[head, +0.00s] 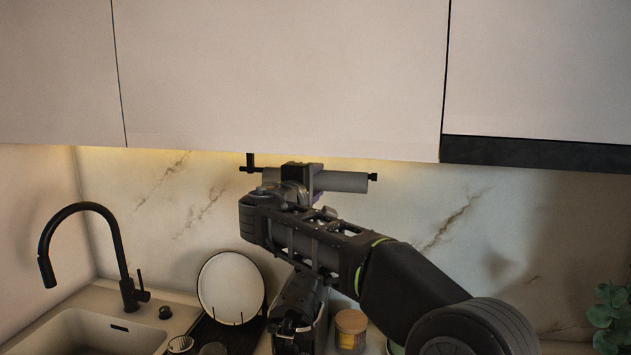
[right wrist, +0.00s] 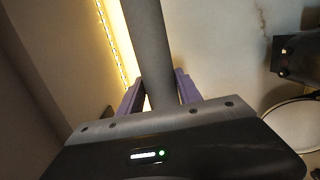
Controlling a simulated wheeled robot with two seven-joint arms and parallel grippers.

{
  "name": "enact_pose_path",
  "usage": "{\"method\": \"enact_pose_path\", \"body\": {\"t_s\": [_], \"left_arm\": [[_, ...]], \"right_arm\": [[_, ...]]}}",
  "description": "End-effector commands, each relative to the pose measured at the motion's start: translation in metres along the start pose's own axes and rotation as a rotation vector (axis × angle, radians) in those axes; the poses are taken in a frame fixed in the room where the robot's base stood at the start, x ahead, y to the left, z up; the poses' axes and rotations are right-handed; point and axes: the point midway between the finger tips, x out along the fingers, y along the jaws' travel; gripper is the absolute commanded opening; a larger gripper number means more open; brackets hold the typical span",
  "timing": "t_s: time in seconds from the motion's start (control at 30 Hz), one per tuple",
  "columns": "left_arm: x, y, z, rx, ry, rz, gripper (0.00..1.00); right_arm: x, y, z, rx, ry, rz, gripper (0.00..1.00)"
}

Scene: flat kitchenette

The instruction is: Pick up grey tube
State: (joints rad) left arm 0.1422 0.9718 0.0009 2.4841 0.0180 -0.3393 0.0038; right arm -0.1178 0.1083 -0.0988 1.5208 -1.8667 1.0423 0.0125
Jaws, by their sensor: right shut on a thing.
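The grey tube (head: 345,182) lies level just under the wall cabinets, in front of the marble backsplash. A black holder (head: 250,163) shows at its left end and a dark tip at its right end. My right gripper (head: 300,178) is shut on the tube near its middle and hides part of it. In the right wrist view the tube (right wrist: 146,45) runs between the two purple-grey fingers of my gripper (right wrist: 157,92). I cannot tell whether the tube is still on the holder.
Pale wall cabinets (head: 280,75) hang close above the tube. Below are a black faucet (head: 113,235), a sink (head: 85,335), a white plate (head: 230,287) on a rack, and a jar (head: 351,330). A plant (head: 610,315) stands at the right edge.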

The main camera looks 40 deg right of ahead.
Motion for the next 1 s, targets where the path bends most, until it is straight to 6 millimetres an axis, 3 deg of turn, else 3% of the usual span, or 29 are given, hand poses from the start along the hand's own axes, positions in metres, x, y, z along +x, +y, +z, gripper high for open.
{"method": "enact_pose_path", "body": {"t_s": [1.0], "left_arm": [[-0.003,0.0,0.0,-0.001,-0.002,-0.002,0.36]], "right_arm": [[0.002,0.015,0.004,0.001,0.002,0.0,0.04]]}}
